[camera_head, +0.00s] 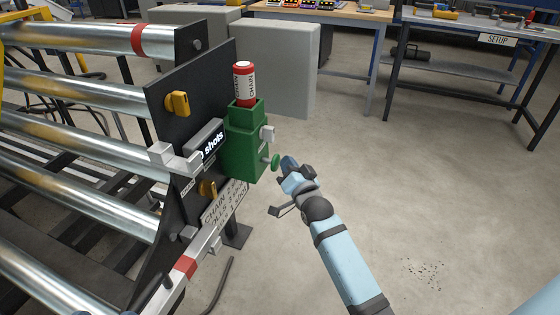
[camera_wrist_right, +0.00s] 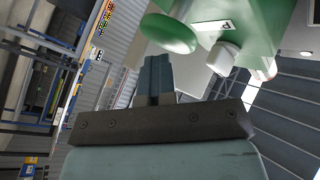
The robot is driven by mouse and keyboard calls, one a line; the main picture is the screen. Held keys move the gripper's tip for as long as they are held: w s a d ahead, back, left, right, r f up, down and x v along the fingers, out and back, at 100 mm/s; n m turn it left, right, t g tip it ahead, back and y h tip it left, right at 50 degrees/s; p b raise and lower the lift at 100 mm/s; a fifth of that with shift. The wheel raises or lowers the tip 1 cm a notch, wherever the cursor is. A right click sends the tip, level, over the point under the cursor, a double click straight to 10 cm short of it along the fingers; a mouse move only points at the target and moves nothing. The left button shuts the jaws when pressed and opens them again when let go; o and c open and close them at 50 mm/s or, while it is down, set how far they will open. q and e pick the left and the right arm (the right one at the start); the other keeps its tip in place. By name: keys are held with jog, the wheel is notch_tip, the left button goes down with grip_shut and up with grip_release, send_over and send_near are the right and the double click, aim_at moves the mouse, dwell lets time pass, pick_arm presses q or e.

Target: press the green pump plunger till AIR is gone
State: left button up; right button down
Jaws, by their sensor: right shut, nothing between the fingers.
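The green pump (camera_head: 245,145) is fixed to the dark end plate of the roller frame, with a red-and-white cartridge (camera_head: 244,84) upright in its top. Its round green plunger (camera_head: 275,161) sticks out on the right side, low down. It shows large in the right wrist view (camera_wrist_right: 169,33). My right gripper (camera_head: 287,163) is shut and empty, its tips close to the plunger's face; I cannot tell whether they touch. Its fingers also show in the wrist view (camera_wrist_right: 157,68). A small dark display (camera_head: 208,146) beside the pump shows "shots"; no AIR text is readable.
Steel rollers (camera_head: 80,118) fill the left side. A yellow knob (camera_head: 177,103) and a grey lever block (camera_head: 172,158) sit on the end plate (camera_head: 160,80). Grey cabinets (camera_head: 275,70) and workbenches (camera_head: 320,12) stand behind. The floor to the right is mostly clear.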

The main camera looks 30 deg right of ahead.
jog(key=shift+s+a, duration=0.1)
jog(key=shift+s, duration=0.3)
jog(key=shift+s+d+p, duration=1.25)
jog(key=shift+s+d, duration=0.45)
jog(key=shift+s, duration=0.2)
